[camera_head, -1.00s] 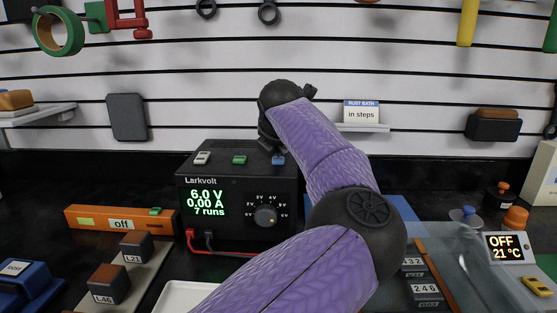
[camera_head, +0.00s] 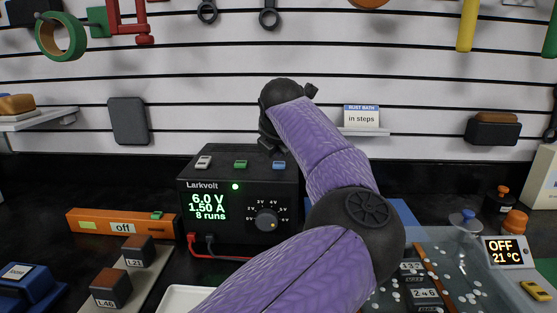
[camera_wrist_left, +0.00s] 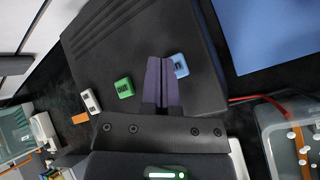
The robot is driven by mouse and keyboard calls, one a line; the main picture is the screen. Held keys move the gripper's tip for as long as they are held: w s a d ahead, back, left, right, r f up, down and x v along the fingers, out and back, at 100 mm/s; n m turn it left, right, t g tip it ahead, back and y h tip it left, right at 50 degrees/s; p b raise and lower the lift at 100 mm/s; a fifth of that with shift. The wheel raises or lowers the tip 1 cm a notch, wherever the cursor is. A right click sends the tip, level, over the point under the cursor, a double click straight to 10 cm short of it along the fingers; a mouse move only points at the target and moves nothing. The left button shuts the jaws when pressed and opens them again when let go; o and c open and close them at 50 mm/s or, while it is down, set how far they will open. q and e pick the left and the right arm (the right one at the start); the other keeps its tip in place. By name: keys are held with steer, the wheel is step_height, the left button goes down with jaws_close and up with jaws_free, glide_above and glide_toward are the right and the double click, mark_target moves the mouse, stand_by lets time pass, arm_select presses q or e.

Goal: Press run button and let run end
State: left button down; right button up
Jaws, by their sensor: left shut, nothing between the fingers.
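The black Larkvolt power supply (camera_head: 240,205) stands on the dark bench. Its display (camera_head: 208,206) reads 6.0 V, 1.50 A, 8 runs, and a green lamp (camera_head: 235,187) is lit. In the head view my arm mostly hides that gripper. My right gripper is out of view.
A clear tank (camera_head: 460,234) at right holds labelled blocks, a brown strip and many pale specks. An orange bar (camera_head: 110,222) reading "off" lies left of the supply. Red and black leads leave the supply's front. A heater display (camera_head: 502,247) reads OFF, 21 °C.

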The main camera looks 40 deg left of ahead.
mark_target(278, 165)
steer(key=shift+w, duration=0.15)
arm_select(q)
steer(key=shift+r+p, duration=0.35)
steer(key=shift+r, duration=0.1)
step_height(278, 165, up, 4)
steer(key=p, duration=0.2)
steer(key=shift+f+p, duration=0.2)
steer(key=shift+p, duration=0.2)
steer(key=shift+r, duration=0.3)
steer(key=shift+f, duration=0.1)
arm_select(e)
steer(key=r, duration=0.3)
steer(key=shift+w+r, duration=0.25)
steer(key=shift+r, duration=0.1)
